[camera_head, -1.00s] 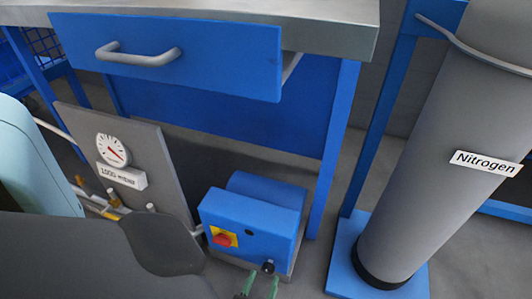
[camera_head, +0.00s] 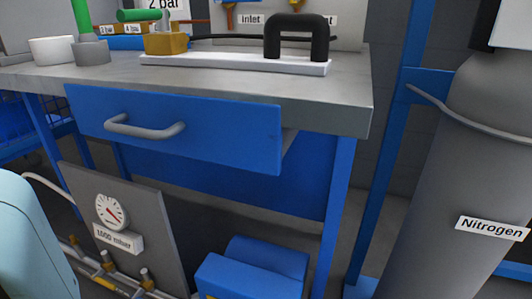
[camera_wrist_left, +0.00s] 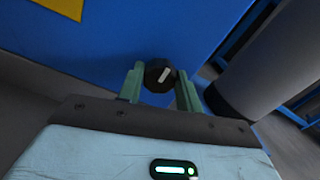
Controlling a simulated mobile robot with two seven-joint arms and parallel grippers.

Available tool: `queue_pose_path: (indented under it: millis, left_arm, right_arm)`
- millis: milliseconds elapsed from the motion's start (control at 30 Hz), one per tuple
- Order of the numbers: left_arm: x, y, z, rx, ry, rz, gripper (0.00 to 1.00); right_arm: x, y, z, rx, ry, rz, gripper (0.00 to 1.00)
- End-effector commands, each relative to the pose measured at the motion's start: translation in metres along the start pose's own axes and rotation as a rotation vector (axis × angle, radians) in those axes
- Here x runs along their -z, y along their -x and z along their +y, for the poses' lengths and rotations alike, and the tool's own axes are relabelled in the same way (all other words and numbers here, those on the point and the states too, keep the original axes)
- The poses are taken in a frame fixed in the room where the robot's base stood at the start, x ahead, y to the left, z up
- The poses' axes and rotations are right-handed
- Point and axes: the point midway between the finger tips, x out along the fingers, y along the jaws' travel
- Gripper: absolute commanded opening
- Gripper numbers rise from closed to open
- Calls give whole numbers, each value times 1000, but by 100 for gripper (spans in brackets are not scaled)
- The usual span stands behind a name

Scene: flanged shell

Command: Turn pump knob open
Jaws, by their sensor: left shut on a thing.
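The pump is a blue box-shaped unit (camera_head: 250,277) under the workbench, cut off by the bottom edge of the head view. Its knob is out of that view. In the left wrist view, the black knob (camera_wrist_left: 160,75) with a pale pointer line sits on the pump's blue face (camera_wrist_left: 115,40). The pointer is tilted. My left gripper (camera_wrist_left: 161,80) has its green fingers on either side of the knob and is shut on it. My right gripper is not in view.
The workbench (camera_head: 230,95) with a blue drawer (camera_head: 190,130) stands above the pump. A grey panel with a gauge (camera_head: 112,211) stands left of it. A grey Nitrogen cylinder (camera_head: 450,180) stands at the right, close to the pump in the wrist view.

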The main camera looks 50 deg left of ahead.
Motion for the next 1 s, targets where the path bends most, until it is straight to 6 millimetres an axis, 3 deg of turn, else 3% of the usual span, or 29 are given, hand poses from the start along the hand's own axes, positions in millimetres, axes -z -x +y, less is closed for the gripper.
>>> queue_pose_path:
  millis: [367,1000]
  left_arm:
    - [0,0,0,1,104,1,12]
    - [1,1,1,1,677,1,12]
  right_arm:
    - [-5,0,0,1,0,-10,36]
    - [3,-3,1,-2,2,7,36]
